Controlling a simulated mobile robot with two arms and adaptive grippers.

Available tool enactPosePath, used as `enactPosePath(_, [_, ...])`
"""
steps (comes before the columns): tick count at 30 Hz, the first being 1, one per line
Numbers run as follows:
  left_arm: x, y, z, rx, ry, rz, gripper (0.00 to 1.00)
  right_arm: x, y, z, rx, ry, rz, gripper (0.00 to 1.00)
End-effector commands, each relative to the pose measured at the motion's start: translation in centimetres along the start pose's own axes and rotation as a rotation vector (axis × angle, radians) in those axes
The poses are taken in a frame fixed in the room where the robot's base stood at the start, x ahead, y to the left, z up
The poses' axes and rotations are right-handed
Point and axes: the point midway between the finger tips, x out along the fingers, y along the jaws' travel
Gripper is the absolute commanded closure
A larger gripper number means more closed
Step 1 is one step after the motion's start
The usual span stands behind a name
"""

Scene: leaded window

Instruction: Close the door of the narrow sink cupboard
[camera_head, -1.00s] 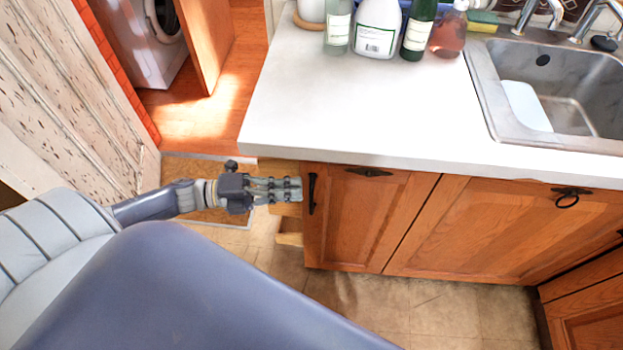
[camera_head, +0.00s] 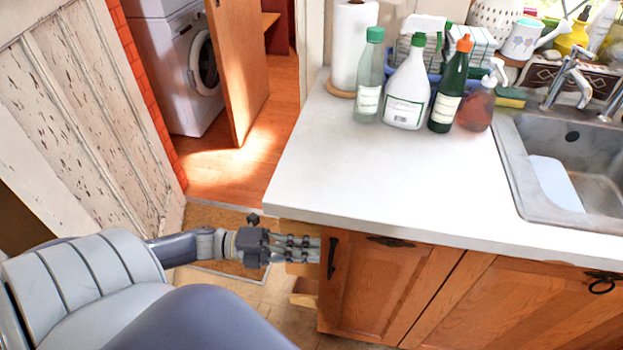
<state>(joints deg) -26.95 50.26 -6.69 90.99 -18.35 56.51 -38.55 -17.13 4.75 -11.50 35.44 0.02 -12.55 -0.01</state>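The narrow wooden cupboard door (camera_head: 375,290) is at the left end of the counter front, with a dark vertical handle near its left edge. It looks flush or nearly flush with the wider door beside it; I cannot tell if it is fully shut. My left gripper (camera_head: 305,248) is at the door's left edge, beside the handle, below the counter corner. Its fingers look extended towards the door; whether they touch it or are open or shut is unclear. My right gripper is not in view.
The white counter (camera_head: 385,185) overhangs the cupboards. Bottles, including a white spray bottle (camera_head: 407,95), stand at its back beside the metal sink (camera_head: 585,165). A wider cupboard door (camera_head: 510,300) is to the right. A washing machine (camera_head: 190,70) stands beyond an open wooden door (camera_head: 238,65).

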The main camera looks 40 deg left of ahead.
Motion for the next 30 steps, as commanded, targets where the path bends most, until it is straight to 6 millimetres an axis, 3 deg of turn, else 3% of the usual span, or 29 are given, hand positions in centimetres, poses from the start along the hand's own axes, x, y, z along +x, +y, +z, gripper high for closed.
enactPosePath(1, [-1.4,-0.1,1.6,0.010,-0.038,0.013,1.00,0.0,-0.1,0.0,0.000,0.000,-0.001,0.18])
enactPosePath(9, [-7.2,0.0,0.4,0.005,-0.020,0.012,1.00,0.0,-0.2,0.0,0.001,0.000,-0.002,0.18])
enactPosePath(15, [-10.1,0.0,-0.2,0.004,-0.011,0.008,1.00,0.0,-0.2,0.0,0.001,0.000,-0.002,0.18])
enactPosePath(26, [-11.2,-0.1,-0.5,0.004,-0.005,0.005,1.00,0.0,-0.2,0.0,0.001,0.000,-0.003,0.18])
enactPosePath(30, [-11.5,1.4,0.5,-0.041,-0.080,0.025,1.00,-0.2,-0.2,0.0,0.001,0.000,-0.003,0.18])
